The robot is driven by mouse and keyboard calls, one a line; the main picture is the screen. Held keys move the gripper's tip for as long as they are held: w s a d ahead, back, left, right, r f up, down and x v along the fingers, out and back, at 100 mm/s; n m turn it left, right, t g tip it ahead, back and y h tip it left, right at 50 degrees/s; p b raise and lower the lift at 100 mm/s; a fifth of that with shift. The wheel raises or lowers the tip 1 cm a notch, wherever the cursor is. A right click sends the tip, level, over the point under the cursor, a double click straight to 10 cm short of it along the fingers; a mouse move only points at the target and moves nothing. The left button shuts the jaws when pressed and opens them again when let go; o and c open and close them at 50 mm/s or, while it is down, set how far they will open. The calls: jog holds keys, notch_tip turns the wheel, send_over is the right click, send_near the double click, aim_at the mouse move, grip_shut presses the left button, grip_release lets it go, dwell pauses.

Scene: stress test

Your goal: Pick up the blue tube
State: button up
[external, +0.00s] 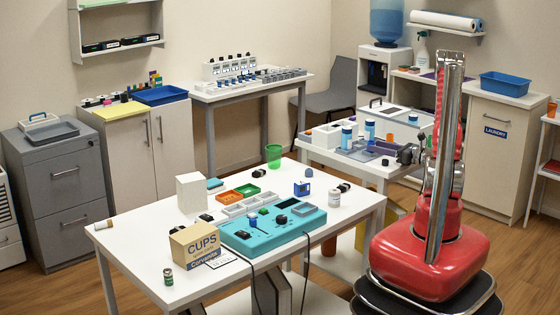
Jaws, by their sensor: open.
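Several blue things that could be the blue tube show, and I cannot tell which one it is. A small blue cylinder (253,220) stands upright on the teal device (240,241) on the front table. Blue-and-white cylinders, one at the left (346,136) and one at the right (369,131), stand on the table behind. My dark gripper (406,154) is open and appears empty, beside my red arm. In the picture it is right of those cylinders and over the rear table's right end. Its fingertips are small and hard to make out.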

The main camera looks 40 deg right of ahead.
jog(key=shift+x, duration=2.15)
jog(key=shift+c, duration=0.5)
jog(key=c, duration=1)
jog(key=shift+r, duration=0.1)
jog(key=shift+r, duration=4.9)
